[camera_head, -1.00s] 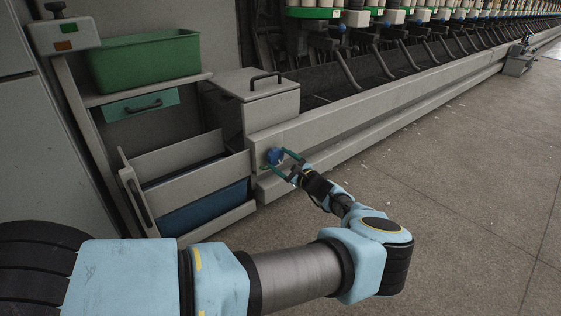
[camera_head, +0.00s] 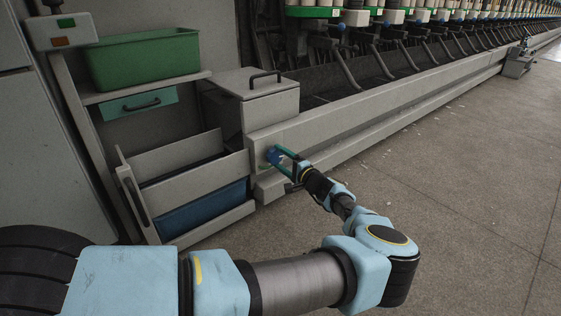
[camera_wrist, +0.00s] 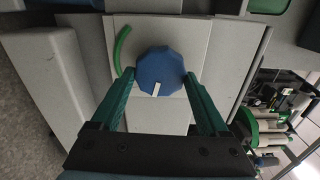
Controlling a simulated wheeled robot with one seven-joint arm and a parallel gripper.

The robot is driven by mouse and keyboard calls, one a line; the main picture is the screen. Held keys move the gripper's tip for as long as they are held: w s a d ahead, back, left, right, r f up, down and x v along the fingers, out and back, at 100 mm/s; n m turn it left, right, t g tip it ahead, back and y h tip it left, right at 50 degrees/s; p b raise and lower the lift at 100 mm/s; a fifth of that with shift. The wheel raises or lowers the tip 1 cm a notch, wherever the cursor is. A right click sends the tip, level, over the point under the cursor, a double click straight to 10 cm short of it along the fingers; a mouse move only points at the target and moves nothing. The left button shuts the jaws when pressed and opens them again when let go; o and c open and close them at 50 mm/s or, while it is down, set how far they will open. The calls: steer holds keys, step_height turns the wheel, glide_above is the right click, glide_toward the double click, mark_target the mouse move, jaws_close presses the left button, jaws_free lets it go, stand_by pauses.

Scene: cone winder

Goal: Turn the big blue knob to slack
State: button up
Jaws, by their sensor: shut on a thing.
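The big blue knob (camera_head: 270,157) is on the end face of the machine's low grey beam. In the wrist view the knob (camera_wrist: 160,70) is faceted, with a white mark pointing toward the bottom of the picture, slightly left. A green arc (camera_wrist: 123,52) curves on the pale plate left of the knob. My gripper (camera_wrist: 161,78) has its two green fingers on either side of the knob, shut on it. In the head view my gripper (camera_head: 279,159) reaches the knob from the right, and its fingers partly cover it.
A grey box with a black handle (camera_head: 262,84) stands above the knob. An open drawer with a blue inside (camera_head: 203,207) is at left, below a green bin (camera_head: 143,59). The floor (camera_head: 450,180) at right is clear.

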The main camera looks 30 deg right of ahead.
steer(key=shift+n+b, duration=0.3)
steer(key=shift+n, duration=0.9)
steer(key=o, duration=1.2)
steer(key=shift+o, duration=0.2)
steer(key=s+d+p, duration=0.2)
steer(key=s+p, duration=0.1)
steer(key=s, duration=0.7)
steer(key=shift+s, duration=0.35)
